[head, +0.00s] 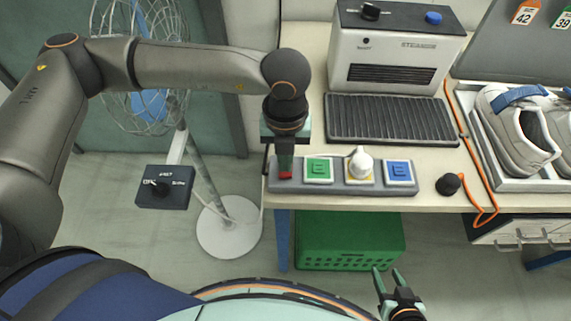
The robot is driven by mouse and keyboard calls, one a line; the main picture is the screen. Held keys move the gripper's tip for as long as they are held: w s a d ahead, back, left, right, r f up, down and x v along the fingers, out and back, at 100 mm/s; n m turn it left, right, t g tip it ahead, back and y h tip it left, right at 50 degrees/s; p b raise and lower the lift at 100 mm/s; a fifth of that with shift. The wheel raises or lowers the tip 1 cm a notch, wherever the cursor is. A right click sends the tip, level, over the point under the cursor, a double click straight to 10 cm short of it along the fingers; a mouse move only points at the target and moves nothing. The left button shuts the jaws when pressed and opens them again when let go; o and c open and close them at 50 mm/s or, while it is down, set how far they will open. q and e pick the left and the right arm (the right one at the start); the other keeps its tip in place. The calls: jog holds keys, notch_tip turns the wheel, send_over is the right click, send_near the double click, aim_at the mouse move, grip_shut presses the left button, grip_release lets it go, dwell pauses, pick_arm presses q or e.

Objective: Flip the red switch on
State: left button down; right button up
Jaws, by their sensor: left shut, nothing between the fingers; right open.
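A grey switch strip (334,186) lies along the front edge of the table. The red switch (286,175) is at its left end, mostly hidden under my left gripper, so I cannot tell its position. A green switch (319,169), a yellow one with a cream rounded object (361,162) on it and a blue switch (398,171) follow to the right. My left gripper (285,167) is shut and empty, pointing down at the red switch; I cannot tell if it touches. My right gripper (386,280) is open and empty, low in front of the table.
A white steamer box (393,62) and dark ribbed mat (390,118) stand behind the strip. A black knob (448,184) and orange cord (468,150) are to the right, before a shoe tray (505,183). A fan and dial box (164,187) are left; a green crate (349,238) is below.

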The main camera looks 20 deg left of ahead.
pick_arm(q)
jog(key=shift+f+b, duration=1.05)
jog(key=shift+r, duration=0.1)
jog(key=shift+r+p, duration=1.85)
jog(key=shift+r, duration=1.65)
